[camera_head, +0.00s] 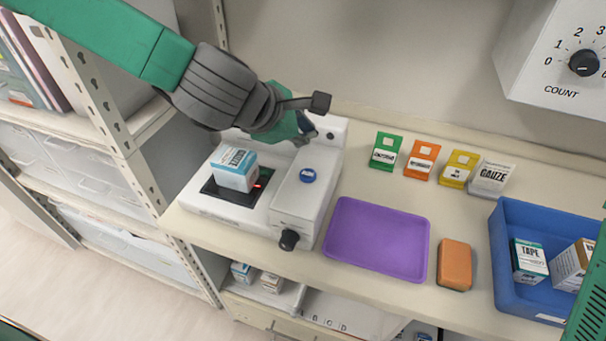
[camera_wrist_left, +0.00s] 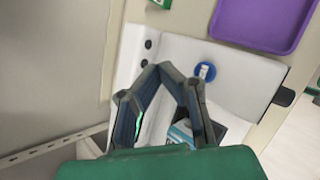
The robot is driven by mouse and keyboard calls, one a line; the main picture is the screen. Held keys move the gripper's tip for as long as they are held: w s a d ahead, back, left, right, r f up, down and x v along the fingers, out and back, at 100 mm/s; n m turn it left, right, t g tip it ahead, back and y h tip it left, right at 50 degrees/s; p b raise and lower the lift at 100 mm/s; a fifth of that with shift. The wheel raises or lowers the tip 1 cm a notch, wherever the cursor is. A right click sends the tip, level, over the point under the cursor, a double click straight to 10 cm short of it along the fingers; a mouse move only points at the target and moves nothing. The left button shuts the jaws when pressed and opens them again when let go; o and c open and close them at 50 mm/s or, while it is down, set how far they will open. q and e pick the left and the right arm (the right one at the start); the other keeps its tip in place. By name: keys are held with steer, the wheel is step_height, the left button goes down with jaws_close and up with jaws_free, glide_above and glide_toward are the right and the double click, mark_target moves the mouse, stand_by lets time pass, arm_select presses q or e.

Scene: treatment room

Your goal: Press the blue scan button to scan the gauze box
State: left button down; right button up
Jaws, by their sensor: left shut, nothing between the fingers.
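The scanner (camera_head: 230,212) is a white device on the counter with a dark scan window. A white and blue box (camera_head: 235,168), apparently the gauze box, sits on that window beside a red glow. Its lettering is too small to read. The blue scan button (camera_head: 308,175) is on the raised right part of the scanner; it also shows in the left wrist view (camera_wrist_left: 204,71). My left gripper (camera_head: 308,130) is shut and empty, above the back of the scanner, apart from the button. In the left wrist view its fingers partly hide the box (camera_wrist_left: 182,133). My right gripper is out of view.
A purple tray (camera_head: 378,240) lies right of the scanner, with an orange block (camera_head: 454,265) beside it. A blue bin (camera_head: 515,215) holds boxes at the right. A black knob (camera_head: 289,240) is on the scanner's front.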

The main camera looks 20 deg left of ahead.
mark_target(312, 174)
arm_select(q)
steer(key=f+b, duration=0.1)
steer(key=d+f+b, duration=0.2)
steer(key=f, duration=0.1)
steer(key=shift+s, duration=0.1)
steer(key=shift+a+f+b, duration=0.2)
steer(key=shift+f+b, duration=0.35)
steer(key=shift+a+f+b, duration=0.2)
steer(key=shift+f+b, duration=0.3)
steer(key=shift+f, duration=0.05)
steer(key=shift+a+f+b, duration=0.4)
steer(key=shift+a+f, duration=0.2)
steer(key=shift+a, duration=0.4)
steer(key=shift+d, duration=0.65)
steer(key=shift+d+r, duration=0.15)
steer(key=shift+d, duration=0.5)
steer(key=shift+a, duration=1.25)
steer(key=shift+d, duration=1.05)
steer(key=shift+a+f, duration=0.45)
steer(key=shift+a, duration=0.4)
steer(key=shift+a+f, duration=0.1)
steer(key=shift+a, duration=0.3)
steer(key=shift+d, duration=0.75)
steer(key=shift+f+b, duration=0.1)
steer(key=shift+b, duration=0.2)
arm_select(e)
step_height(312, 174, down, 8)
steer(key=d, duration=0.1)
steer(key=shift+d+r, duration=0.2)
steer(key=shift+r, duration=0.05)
